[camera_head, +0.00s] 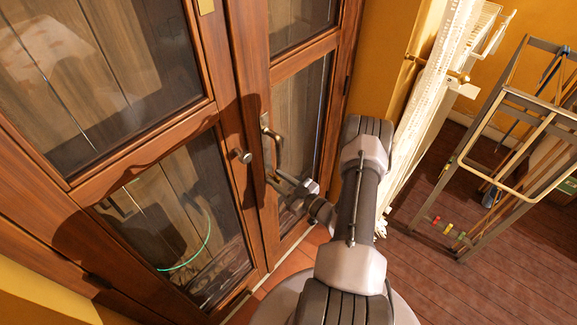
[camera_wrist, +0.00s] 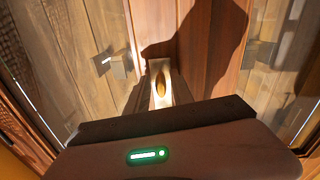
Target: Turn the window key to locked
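No key can be told for certain. In the wrist view, a pale metal plate with an oval brass-coloured part (camera_wrist: 161,86) stands just beyond my gripper; I cannot tell whether it is the key. In the head view, a metal handle (camera_head: 266,143) is fixed upright on the right glazed door, and a round knob (camera_head: 243,156) is on the left door. My gripper (camera_head: 277,180) is close to the handle's lower end; contact cannot be told. Its fingers are not clear, and its dark body fills the bottom of the wrist view.
The wooden doors (camera_head: 225,110) with glass panes look closed. A white louvred panel (camera_head: 440,95) stands right of my arm. A metal rack (camera_head: 480,170) stands on the dark plank floor (camera_head: 440,290) further right. Bare floor shows in front of the rack.

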